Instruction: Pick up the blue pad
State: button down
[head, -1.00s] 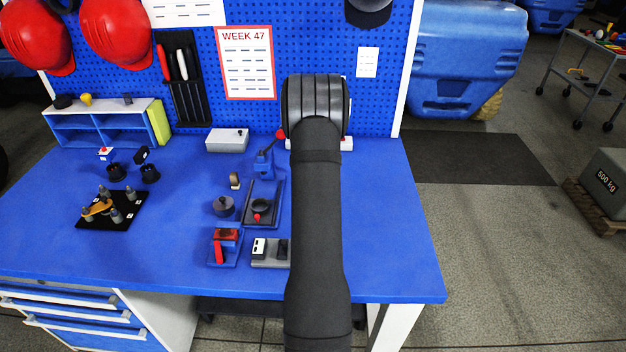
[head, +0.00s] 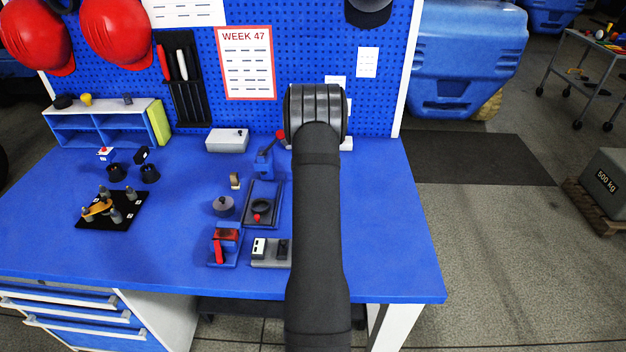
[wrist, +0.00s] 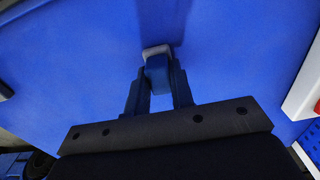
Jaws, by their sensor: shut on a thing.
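The blue pad (wrist: 158,78) shows in the wrist view, a small blue piece with a grey end, between the two dark fingers of my gripper (wrist: 159,84). The fingers are shut on its sides. A blue surface fills the view behind it, with a dark shadow beyond the grey end. I cannot tell whether the pad touches that surface. In the head view my arm hides the gripper and the pad.
On the blue bench (head: 400,260) stand a red-and-blue fixture (head: 227,243), a grey block fixture (head: 268,250), a dark tray (head: 275,222), a lever fixture (head: 264,163) and a grey box (head: 228,140). The bench right of my arm is clear.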

jog(key=shift+r, duration=0.15)
notch_tip(320, 180, up, 4)
jog(key=shift+d+r, duration=0.1)
jog(key=shift+r, duration=0.05)
jog(key=s+d+r, duration=0.5)
jog(key=d+r, duration=0.1)
jog(key=d, duration=0.4)
jog(key=shift+s+r, duration=0.2)
jog(key=shift+s, duration=0.05)
